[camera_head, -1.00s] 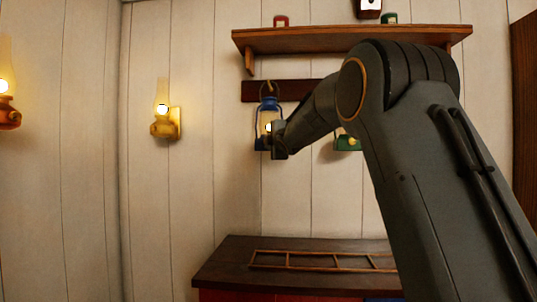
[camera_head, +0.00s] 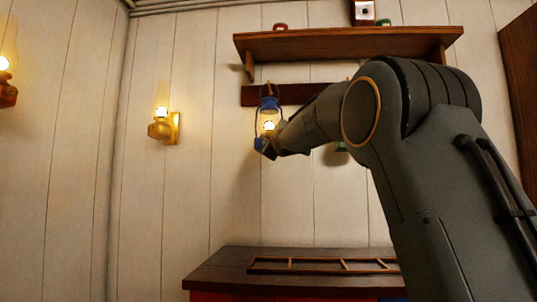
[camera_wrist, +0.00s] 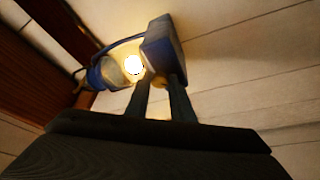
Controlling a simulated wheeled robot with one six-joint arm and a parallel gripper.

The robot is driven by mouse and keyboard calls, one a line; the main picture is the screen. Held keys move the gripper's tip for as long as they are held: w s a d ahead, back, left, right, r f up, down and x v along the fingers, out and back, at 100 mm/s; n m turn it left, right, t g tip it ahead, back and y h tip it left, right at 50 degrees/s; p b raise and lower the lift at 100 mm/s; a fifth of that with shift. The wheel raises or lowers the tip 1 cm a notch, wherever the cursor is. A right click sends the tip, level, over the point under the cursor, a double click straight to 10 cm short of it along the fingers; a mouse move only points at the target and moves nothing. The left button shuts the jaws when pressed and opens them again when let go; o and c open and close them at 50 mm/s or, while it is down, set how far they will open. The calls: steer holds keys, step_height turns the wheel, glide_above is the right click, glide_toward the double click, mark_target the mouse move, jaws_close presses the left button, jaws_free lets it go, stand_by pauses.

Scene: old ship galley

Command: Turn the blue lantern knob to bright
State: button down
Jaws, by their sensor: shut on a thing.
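The blue lantern (camera_head: 269,104) hangs from a dark rail on the wall, with a glowing light behind its glass. In the wrist view its blue base (camera_wrist: 163,42) appears tilted, with the lit glass to its left. My gripper (camera_head: 267,146) is at the lantern's lower front. In the wrist view the two fingers of my gripper (camera_wrist: 160,88) reach the base and are shut on a small brass-coloured knob (camera_wrist: 159,81). The fingers hide most of the knob, so its marking or setting cannot be read.
A green lantern (camera_head: 341,147) hangs to the right, mostly hidden behind my arm. A wooden shelf (camera_head: 340,42) is above. A dark counter (camera_head: 215,270) with a wooden rack (camera_head: 320,270) is below. Lit yellow wall lamps (camera_head: 163,128) are at left. The wall between lantern and counter is clear.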

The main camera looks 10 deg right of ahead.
steer(key=shift+w+a+f+m+t+h+b, duration=0.1)
steer(key=shift+f+m+t+h+b, duration=0.1)
steer(key=shift+m+b, duration=0.6)
steer(key=shift+f+m+t+h+b, duration=0.1)
steer(key=shift+m+h+b, duration=0.1)
steer(key=shift+m+b, duration=0.55)
steer(key=shift+r+m+h+b, duration=0.15)
steer(key=shift+m+h+b, duration=0.25)
steer(key=shift+m+b, duration=0.2)
steer(key=c, duration=1.5)
jaws_free()
steer(key=shift+c, duration=0.2)
steer(key=v, duration=0.8)
steer(key=shift+p, duration=0.3)
steer(key=shift+w, duration=0.1)
